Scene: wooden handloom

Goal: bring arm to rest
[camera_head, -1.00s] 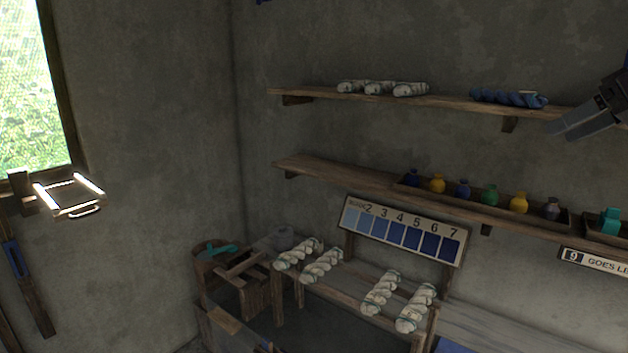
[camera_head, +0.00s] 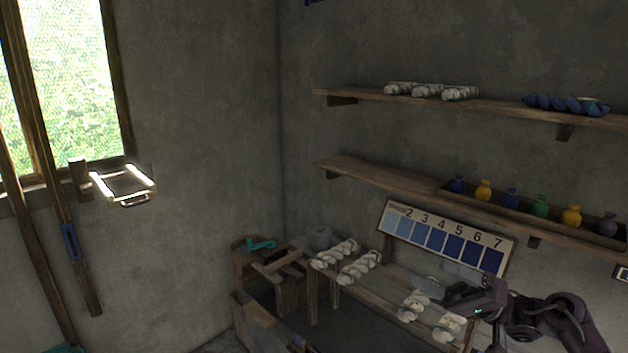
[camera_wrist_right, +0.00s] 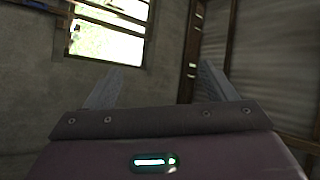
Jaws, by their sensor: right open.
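My right gripper (camera_head: 447,281) is at the lower right in the head view, in front of the rack of white skeins (camera_head: 358,268) and below the numbered blue shade chart (camera_head: 443,238). In the right wrist view its two fingers (camera_wrist_right: 155,88) stand wide apart with nothing between them. Behind them are a bare wall and a bright window. The gripper and wrist hide part of the rack and its right-hand skeins. My left gripper is in neither view.
An upper shelf (camera_head: 490,104) holds white and blue skeins. A lower shelf (camera_head: 375,178) carries a tray of small coloured jars (camera_head: 540,205).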

